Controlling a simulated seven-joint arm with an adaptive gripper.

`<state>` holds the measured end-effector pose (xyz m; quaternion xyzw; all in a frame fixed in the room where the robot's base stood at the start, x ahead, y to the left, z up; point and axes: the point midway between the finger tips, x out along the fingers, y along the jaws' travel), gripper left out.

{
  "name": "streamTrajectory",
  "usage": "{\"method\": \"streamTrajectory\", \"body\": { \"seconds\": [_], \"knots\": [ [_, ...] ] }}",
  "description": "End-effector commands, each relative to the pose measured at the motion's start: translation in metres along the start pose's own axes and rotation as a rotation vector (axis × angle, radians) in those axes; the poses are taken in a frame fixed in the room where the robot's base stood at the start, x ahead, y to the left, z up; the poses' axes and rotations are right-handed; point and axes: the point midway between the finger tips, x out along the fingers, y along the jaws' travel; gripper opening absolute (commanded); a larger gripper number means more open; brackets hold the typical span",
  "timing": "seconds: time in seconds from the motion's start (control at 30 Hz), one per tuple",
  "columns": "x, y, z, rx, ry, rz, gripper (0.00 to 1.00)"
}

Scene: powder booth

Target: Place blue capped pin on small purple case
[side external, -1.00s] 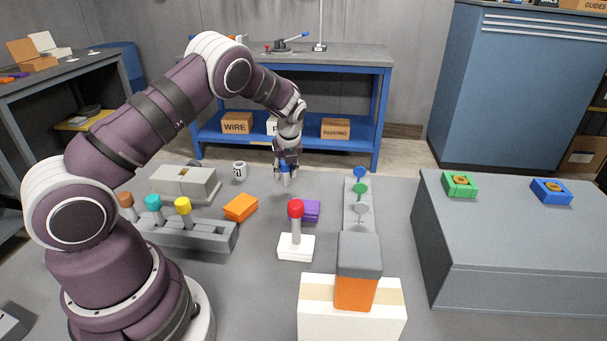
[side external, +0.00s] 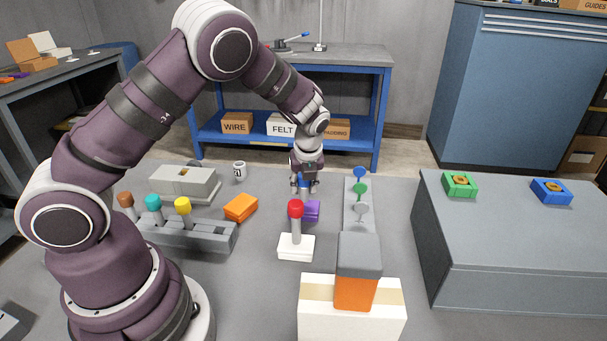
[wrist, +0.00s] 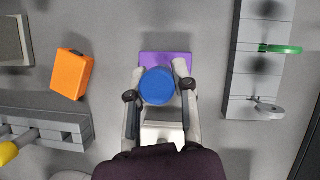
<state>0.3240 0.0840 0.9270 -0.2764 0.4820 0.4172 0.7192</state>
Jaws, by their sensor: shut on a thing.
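The blue capped pin (wrist: 158,86) is between the fingers of my gripper (wrist: 158,78) in the wrist view, its round blue cap facing the camera. In the side view my gripper (side external: 304,184) is shut on it, and the blue cap (side external: 304,184) shows between the fingers. The small purple case (side external: 312,211) lies flat on the table just below the pin. In the wrist view the case (wrist: 165,58) shows behind the cap and is partly hidden by it and the fingers. I cannot tell whether the pin's lower end touches the case.
A red-capped pin (side external: 296,209) stands on a white block (side external: 296,248) in front of the case. An orange case (side external: 241,208) lies to the left. A grey rack (side external: 350,218) with blue, green and grey discs is to the right. A grey holder (side external: 205,236) carries several capped pins.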

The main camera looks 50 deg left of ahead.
Motion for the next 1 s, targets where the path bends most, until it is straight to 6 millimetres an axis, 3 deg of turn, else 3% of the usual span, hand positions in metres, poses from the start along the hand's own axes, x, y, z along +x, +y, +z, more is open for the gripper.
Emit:
{"method": "streamTrajectory", "body": {
  "seconds": [0.1, 0.4, 0.43, 0.6, 0.9, 1.0],
  "knots": [
    [0.009, 0.000, -0.004, -0.001, 0.000, 0.000, 0.00],
    [0.012, 0.000, -0.004, -0.001, -0.001, -0.001, 0.00],
    [0.012, 0.000, -0.004, -0.002, -0.001, -0.002, 0.28],
    [0.011, 0.000, -0.004, -0.002, -0.001, -0.002, 0.50],
    [0.010, 0.000, -0.004, -0.002, -0.001, -0.002, 0.51],
    [0.001, -0.001, -0.003, 0.000, -0.002, -0.004, 0.51]
  ]
}}
